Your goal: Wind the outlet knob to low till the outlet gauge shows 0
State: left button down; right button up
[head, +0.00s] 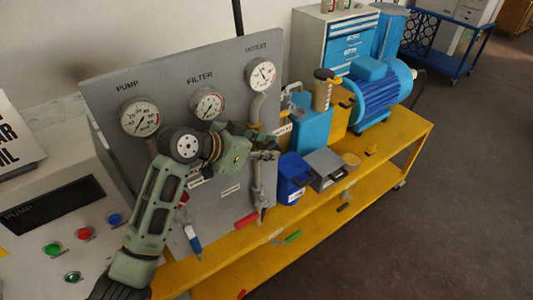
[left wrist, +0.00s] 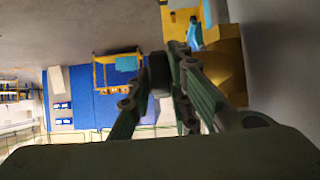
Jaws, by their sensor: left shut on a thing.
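The outlet gauge (head: 261,76) is a round white dial under the OUTLET label at the panel's upper right. Its needle shows, but its value is too small to read surely. My left gripper (head: 266,155) is at the pipework below this gauge, shut on the outlet knob. The knob is mostly hidden by the fingers in the head view. In the left wrist view the fingers (left wrist: 172,68) close around a small dark part, the outlet knob (left wrist: 159,72). My right gripper is not in view.
The grey panel (head: 225,205) also bears a pump gauge (head: 140,117) and a filter gauge (head: 207,104). A yellow bench (head: 400,140) carries a blue motor (head: 378,92), a blue container (head: 292,176) and a grey box (head: 325,168). A control console (head: 60,220) stands left. Floor at right is clear.

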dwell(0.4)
pick_arm(q)
jog(key=c, duration=1.9)
grip_release()
jog(key=shift+a, duration=0.1)
jog(key=v, duration=1.2)
